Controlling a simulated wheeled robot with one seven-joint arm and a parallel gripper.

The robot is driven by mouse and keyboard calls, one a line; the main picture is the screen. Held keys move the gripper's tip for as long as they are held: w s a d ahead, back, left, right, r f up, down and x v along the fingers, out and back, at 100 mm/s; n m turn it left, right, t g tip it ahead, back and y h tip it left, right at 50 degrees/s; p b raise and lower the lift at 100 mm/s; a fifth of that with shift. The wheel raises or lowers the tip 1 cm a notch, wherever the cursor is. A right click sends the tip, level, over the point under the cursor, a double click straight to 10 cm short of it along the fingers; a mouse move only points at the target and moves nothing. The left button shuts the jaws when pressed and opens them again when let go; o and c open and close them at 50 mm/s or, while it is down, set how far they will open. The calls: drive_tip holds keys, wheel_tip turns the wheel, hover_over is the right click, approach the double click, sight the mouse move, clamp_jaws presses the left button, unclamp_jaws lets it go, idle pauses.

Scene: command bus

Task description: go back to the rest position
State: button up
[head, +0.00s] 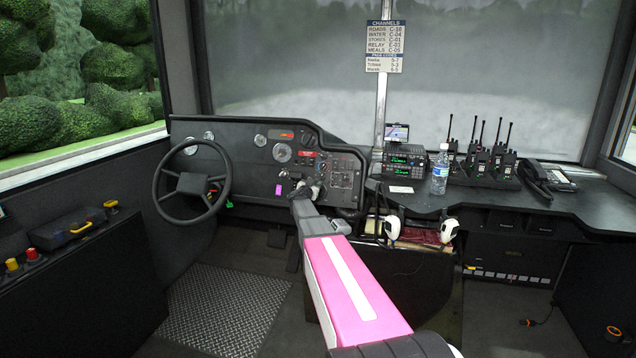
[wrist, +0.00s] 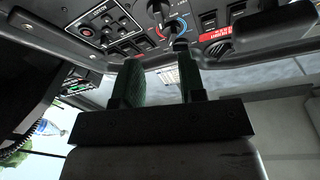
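My pink-and-white arm (head: 345,275) reaches forward from the bottom of the head view to the dashboard. My gripper (head: 306,189) is at the dashboard's face, right of the steering wheel, and looks small there. In the wrist view my gripper (wrist: 162,72) shows two green-padded fingers standing apart, with a gap and nothing clearly held between them. A dark knob on a red-and-blue dial (wrist: 174,28) lies just beyond the fingertips. I cannot tell whether the right finger touches it.
The steering wheel (head: 191,182) is close on the left of my gripper. On the right, a counter (head: 480,203) carries a water bottle (head: 441,168), several handheld radios (head: 492,160) and a desk phone (head: 547,178). Open floor (head: 225,310) lies left of my arm.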

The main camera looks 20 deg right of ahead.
drive_tip(key=shift+v, duration=0.9)
drive_tip(key=s+a+f+n+g+y, duration=0.2)
drive_tip(key=s+a+f+n+y, duration=0.4)
drive_tip(key=s+a, duration=0.4)
drive_tip(key=s+a+f+n+g+y, duration=0.1)
drive_tip(key=s+a+f+n+y, duration=0.4)
drive_tip(key=s+a+f+y, duration=0.45)
drive_tip(key=s+f+g+h, duration=0.1)
drive_tip(key=s+f+g, duration=0.1)
drive_tip(key=s, duration=0.6)
drive_tip(key=s+a+f+g+h, duration=0.1)
drive_tip(key=s+f+g, duration=0.1)
drive_tip(key=s+g, duration=0.3)
drive_tip(key=s+a+f+g+h, duration=0.1)
drive_tip(key=s+g, duration=0.3)
drive_tip(key=s, duration=0.8)
drive_tip(key=shift+s+a+f+h, duration=0.15)
drive_tip(key=shift+a+f+h, duration=0.05)
drive_tip(key=shift+f+h, duration=0.2)
